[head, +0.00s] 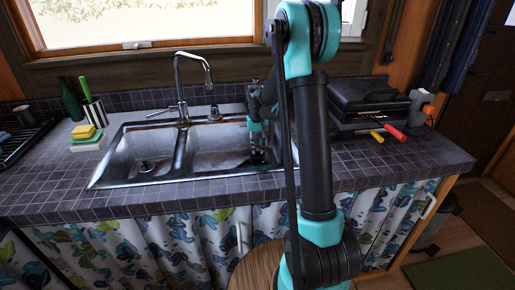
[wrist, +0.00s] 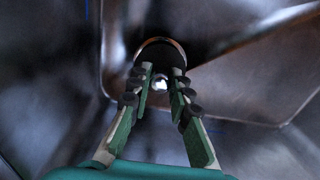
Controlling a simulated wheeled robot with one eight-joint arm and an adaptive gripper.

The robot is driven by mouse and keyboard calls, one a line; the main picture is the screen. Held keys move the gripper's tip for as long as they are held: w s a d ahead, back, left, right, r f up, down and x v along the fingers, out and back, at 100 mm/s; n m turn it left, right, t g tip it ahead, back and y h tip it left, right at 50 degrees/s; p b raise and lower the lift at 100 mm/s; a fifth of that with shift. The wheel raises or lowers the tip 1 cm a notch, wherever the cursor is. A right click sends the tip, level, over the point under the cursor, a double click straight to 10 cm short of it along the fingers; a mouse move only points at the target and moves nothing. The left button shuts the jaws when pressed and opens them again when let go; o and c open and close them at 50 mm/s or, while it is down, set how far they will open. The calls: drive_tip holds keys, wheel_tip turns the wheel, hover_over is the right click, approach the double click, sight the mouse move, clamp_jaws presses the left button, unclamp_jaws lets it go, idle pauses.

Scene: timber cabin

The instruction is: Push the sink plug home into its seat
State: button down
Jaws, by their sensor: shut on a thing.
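The steel sink (head: 190,150) has two bowls side by side. In the head view my gripper (head: 257,157) reaches down into the right bowl, near its right side. In the wrist view my gripper (wrist: 161,85) has its two green fingers on either side of a small shiny knob, shut on it. The knob belongs to the sink plug (wrist: 160,50), a dark round piece with a bright rim, low in the bowl. The fingers cover part of the plug. I cannot tell how deep it sits in its seat. In the head view the plug is hidden by my gripper and arm.
A tall curved tap (head: 182,85) stands behind the sink. A drain fitting (head: 147,165) shows in the left bowl. A sponge (head: 83,131) and bottle (head: 71,100) stand at left.

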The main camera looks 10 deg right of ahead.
drive_tip(key=shift+f, duration=0.85)
idle(0.7)
drive_tip(key=c, duration=1.3)
unclamp_jaws()
drive_tip(key=shift+r, duration=0.1)
wheel_tip(320, 180, up, 7)
drive_tip(key=shift+r, duration=0.15)
